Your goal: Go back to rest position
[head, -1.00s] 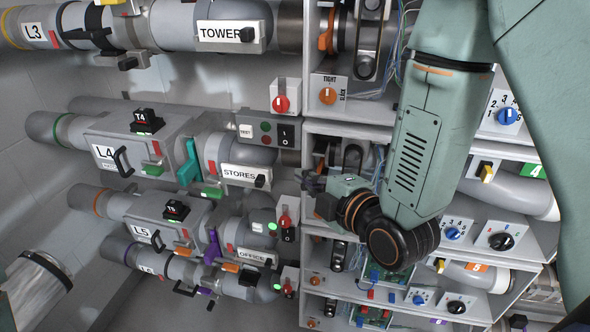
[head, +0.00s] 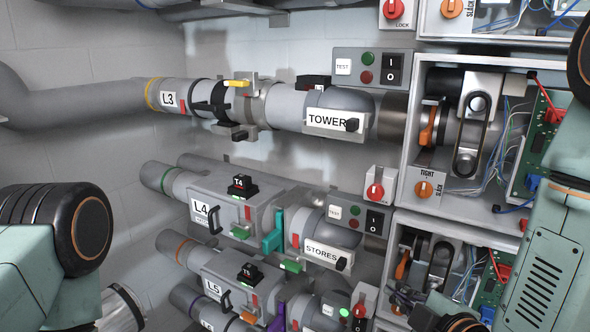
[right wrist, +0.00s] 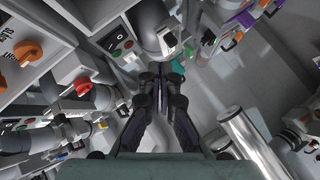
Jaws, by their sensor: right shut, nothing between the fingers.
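My right gripper (right wrist: 162,86) points away from the camera in the right wrist view. Its dark fingers are together with nothing between them. In the head view, a dark part of the right gripper (head: 430,318) shows at the bottom edge, in front of the lower cabinet bay. My right arm (head: 548,270) comes in at the lower right. A link of my left arm (head: 50,235) with a black round joint shows at the left edge. The left gripper is outside the picture.
The TOWER pipe (head: 325,118), the STORES pipe (head: 328,252) and the L5 box (head: 228,285) run along the left wall. The open cabinet (head: 408,145) with belts, wires and knobs stands at the right. A silver cylinder (right wrist: 252,142) lies at lower right in the wrist view.

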